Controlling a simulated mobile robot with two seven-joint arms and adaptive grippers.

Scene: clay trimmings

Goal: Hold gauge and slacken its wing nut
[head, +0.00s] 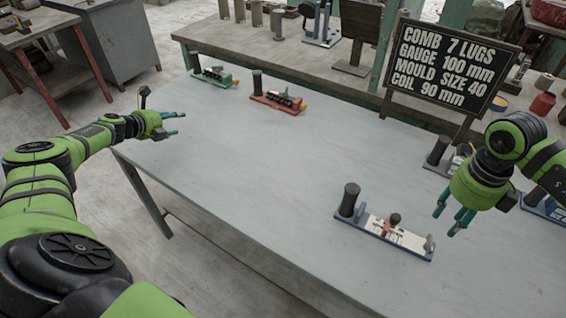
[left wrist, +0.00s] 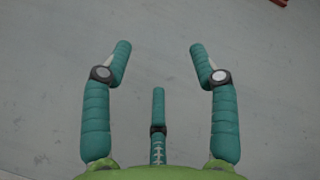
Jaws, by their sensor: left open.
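A blue-based gauge (head: 411,246) lies near the table's front edge, right of centre. It has a dark upright cylinder at its left end, a pale scale plate, a brown knob-like part on top and a grey upright piece at its right end. I cannot tell which part is the wing nut. My right gripper (head: 453,213) hangs just right of the gauge, fingers apart, empty and not touching it. My left gripper (head: 179,124) is open and empty over the table's left end, far from the gauge. The left wrist view shows its spread fingers (left wrist: 160,52) above bare table.
A green-based tool (head: 215,80) and a red-based tool (head: 280,103) stand along the table's back edge. More blue-based tools (head: 546,208) are at the right, partly behind my right arm. The table's middle (head: 260,170) is clear.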

